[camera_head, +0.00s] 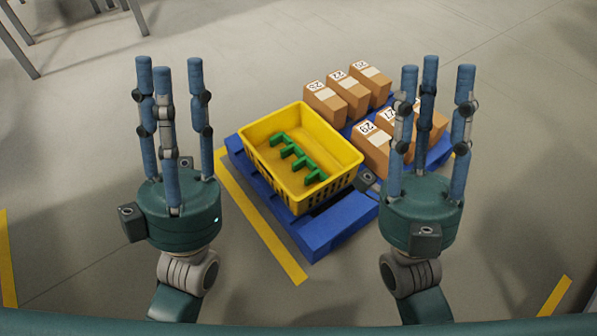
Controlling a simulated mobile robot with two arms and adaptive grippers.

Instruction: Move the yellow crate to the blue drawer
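The yellow crate (336,146) sits on the left part of a blue pallet (333,228) on the floor. A green toothed part (297,158) lies inside it. My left gripper (173,80) is open and empty, with its fingers pointing up, to the left of the crate. My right gripper (433,88) is open and empty, with its fingers pointing up, to the right of the crate and in front of some boxes. Neither gripper appears to touch the crate. No blue drawer can be made out in this view.
Several numbered cardboard boxes (325,103) stand on the pallet behind and right of the crate. Yellow floor lines (262,228) run beside the pallet. Grey metal legs (20,42) stand at the upper left. The floor left of the pallet is clear.

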